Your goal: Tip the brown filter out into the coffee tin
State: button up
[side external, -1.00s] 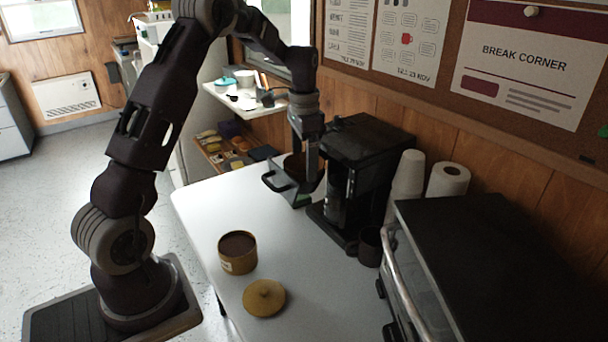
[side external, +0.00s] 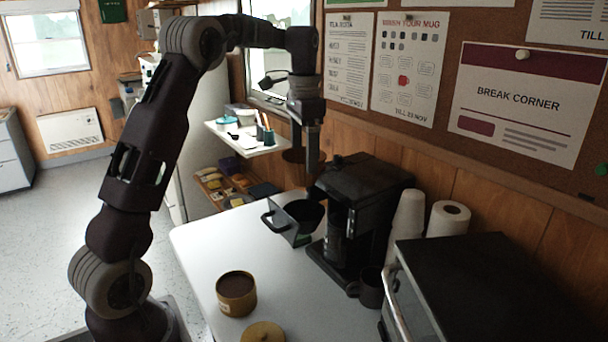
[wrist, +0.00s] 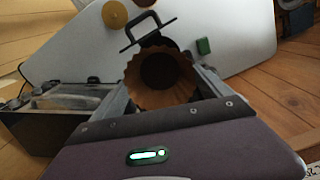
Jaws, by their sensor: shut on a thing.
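My gripper (side external: 312,150) is shut on the brown filter (side external: 296,157), holding it in the air above the black filter basket (side external: 283,226). In the wrist view the filter (wrist: 138,80) is a fluted paper cup, its mouth facing the camera, dark inside, between both fingers (wrist: 163,88). In the side view it hangs roughly upright, partly hidden by a finger. The open coffee tin (side external: 236,293), mustard-coloured with dark brown contents, stands on the white table to the left and nearer the camera. Its round lid (side external: 263,333) lies beside it, cut by the frame's lower edge.
The black coffee maker (side external: 366,205) stands just right of the basket, close to my gripper. A dark mug (side external: 369,288), stacked white cups (side external: 407,215) and a black-topped oven (side external: 480,290) are further right. The white table (side external: 205,250) is clear between basket and tin.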

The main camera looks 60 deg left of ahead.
jog(key=s+a+r+m, duration=0.1)
jog(key=s+a+m, duration=0.1)
jog(key=s+m, duration=0.7)
jog(key=s+a+r+m, duration=0.1)
jog(key=s+a+m, duration=0.1)
jog(key=s+m, duration=0.6)
jog(key=shift+s+r+m, duration=0.4)
jog(key=shift+s, duration=0.25)
jog(key=shift+m, duration=0.3)
jog(key=f, duration=2)
jog(key=shift+s+f, duration=0.2)
jog(key=d+f+y, duration=0.2)
jog(key=y, duration=0.3)
jog(key=d+f+y, duration=0.3)
jog(key=y, duration=0.2)
jog(key=d+f+y, duration=0.2)
jog(key=f+y, duration=0.1)
jog(key=y, duration=0.2)
jog(key=shift+d, duration=0.2)
jog(key=shift+w, duration=0.1)
